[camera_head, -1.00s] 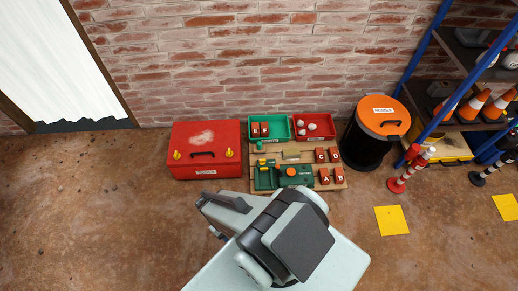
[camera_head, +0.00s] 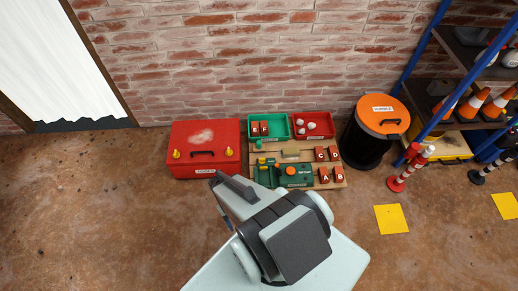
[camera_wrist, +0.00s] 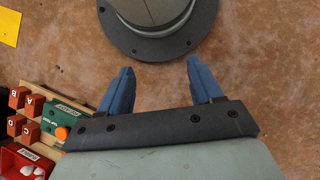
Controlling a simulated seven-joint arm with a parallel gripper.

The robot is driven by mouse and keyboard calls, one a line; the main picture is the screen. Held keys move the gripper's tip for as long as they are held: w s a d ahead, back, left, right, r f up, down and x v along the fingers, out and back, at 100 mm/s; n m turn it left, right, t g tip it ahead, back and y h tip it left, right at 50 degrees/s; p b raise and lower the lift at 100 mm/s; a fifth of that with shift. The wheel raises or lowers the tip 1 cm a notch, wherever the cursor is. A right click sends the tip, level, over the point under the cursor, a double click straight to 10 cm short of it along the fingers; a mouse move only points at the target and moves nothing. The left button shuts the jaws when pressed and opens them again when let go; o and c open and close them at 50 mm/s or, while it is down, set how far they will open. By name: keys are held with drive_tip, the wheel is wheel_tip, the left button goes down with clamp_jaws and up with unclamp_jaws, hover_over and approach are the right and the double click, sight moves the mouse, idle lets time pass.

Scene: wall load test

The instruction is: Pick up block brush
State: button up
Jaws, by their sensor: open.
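The wooden board (camera_head: 341,184) lies on the floor by the brick wall. A small tan block (camera_head: 291,153) near its back middle may be the block brush; it is too small to be sure. My gripper (camera_wrist: 159,74) is open and empty in the wrist view, with bare floor between its blue fingers. In the head view its dark end is at the board's front left, by the red box's front edge; its fingers are hard to make out there. The tan block does not show clearly in the wrist view.
Lettered red blocks (camera_head: 323,175) and a green machine (camera_head: 298,174) share the board. Green (camera_head: 282,129) and red (camera_head: 327,129) bins stand behind it. A red box (camera_head: 204,160) is left, an orange-lidded drum (camera_head: 365,145) right. The floor at left is clear.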

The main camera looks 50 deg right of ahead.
drive_tip(key=w+d+f+m+t+y, duration=0.1)
drive_tip(key=w+d+f+m+t, duration=0.2)
drive_tip(key=w+d, duration=0.75)
drive_tip(key=m+t+h, duration=0.3)
drive_tip(key=m+h, duration=0.1)
drive_tip(key=m, duration=0.8)
approach(259, 142)
drive_tip(key=f, duration=0.5)
drive_tip(key=d+f, duration=0.1)
drive_tip(key=f, duration=0.2)
drive_tip(key=shift+s, duration=0.15)
drive_tip(key=shift+w+d+f, duration=0.1)
drive_tip(key=shift+d+f, duration=0.05)
drive_tip(key=shift+f, duration=1.1)
drive_tip(key=shift+w+d+f, duration=0.1)
drive_tip(key=shift+d+f, duration=0.1)
drive_tip(key=shift+f, duration=1)
drive_tip(key=shift+c, duration=0.2)
